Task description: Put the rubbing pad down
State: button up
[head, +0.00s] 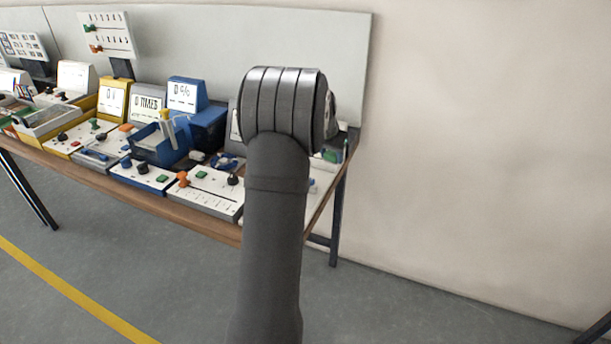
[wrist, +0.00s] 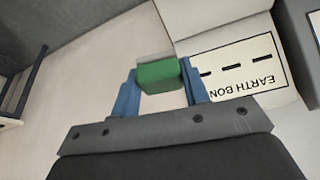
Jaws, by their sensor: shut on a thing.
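The rubbing pad (wrist: 158,77), a green block with a pale strip along its far edge, sits between the two blue fingers of my gripper (wrist: 161,84) in the wrist view. My gripper is shut on it. A white panel lettered "EARTH BON…" (wrist: 238,68) lies beside the pad on the right, upside down in this view. Whether the pad touches a surface below is unclear. In the head view my arm hides the gripper. A small green thing (head: 331,156) shows just right of my arm at the bench's end; I cannot tell if it is the pad.
The wooden-edged bench (head: 200,217) carries several control stations to the left, with a blue bin (head: 160,145) and a white panel with knobs (head: 210,190) near my arm. A grey back board (head: 220,40) stands behind. Open floor and bare wall lie right of the bench.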

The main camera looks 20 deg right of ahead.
jog(key=shift+s+d+r+n, duration=0.1)
jog(key=shift+d+r+n, duration=0.2)
jog(key=shift+d+n, duration=0.4)
jog(key=w+a+f, duration=0.2)
jog(key=w, duration=0.1)
jog(key=w+a+f, duration=0.2)
jog(key=w, duration=0.1)
jog(key=w+a+f, duration=0.2)
jog(key=w+f, duration=0.1)
jog(key=shift+w+a, duration=0.15)
jog(key=shift+w, duration=0.2)
jog(key=shift+f, duration=2)
jog(key=o, duration=1.1)
jog(key=shift+f, duration=0.15)
jog(key=v, duration=1.2)
jog(key=shift+s, duration=0.2)
